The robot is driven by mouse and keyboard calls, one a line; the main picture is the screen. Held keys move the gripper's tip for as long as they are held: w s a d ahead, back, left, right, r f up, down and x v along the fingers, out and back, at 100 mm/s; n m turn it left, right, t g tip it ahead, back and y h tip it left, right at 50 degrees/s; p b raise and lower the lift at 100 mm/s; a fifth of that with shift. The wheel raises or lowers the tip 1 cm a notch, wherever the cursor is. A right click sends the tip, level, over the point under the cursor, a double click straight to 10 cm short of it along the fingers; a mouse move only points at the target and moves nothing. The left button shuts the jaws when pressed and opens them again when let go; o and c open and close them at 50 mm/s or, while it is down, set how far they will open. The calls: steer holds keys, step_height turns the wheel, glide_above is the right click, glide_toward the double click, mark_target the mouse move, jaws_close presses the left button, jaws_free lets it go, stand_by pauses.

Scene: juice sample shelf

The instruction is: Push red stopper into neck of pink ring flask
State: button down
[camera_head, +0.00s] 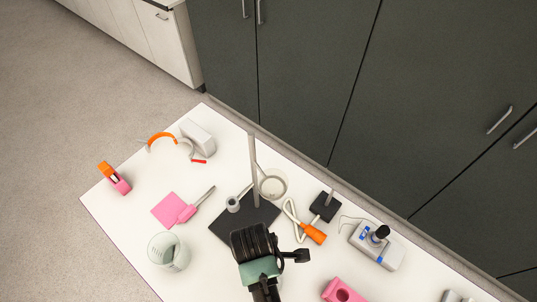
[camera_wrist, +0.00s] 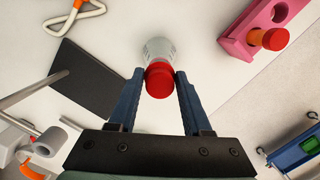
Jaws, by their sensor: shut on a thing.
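In the wrist view my gripper (camera_wrist: 159,74) has its two dark blue fingers closed on a red stopper (camera_wrist: 158,82). A pale grey, glassy body (camera_wrist: 157,47) lies just beyond the stopper, lined up with it. I cannot tell whether it is the flask or part of the stopper, nor whether the stopper is in a neck. No pink ring shows on it. In the head view my arm's dark wrist covers this spot, so the fingers, stopper and any flask there are hidden.
A pink block (camera_wrist: 240,42) with a hole and a red-orange knob is at right. A black stand plate (camera_head: 224,224) with an upright rod (camera_head: 254,165) is close by, beside an orange-handled tool (camera_head: 313,234). A beaker (camera_head: 168,252) stands at left. The table's left part has bare patches.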

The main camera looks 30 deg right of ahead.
steer(key=shift+f, duration=0.75)
stand_by(0.8)
steer(key=shift+c, duration=1.3)
jaws_free()
steer(key=shift+r, duration=0.1)
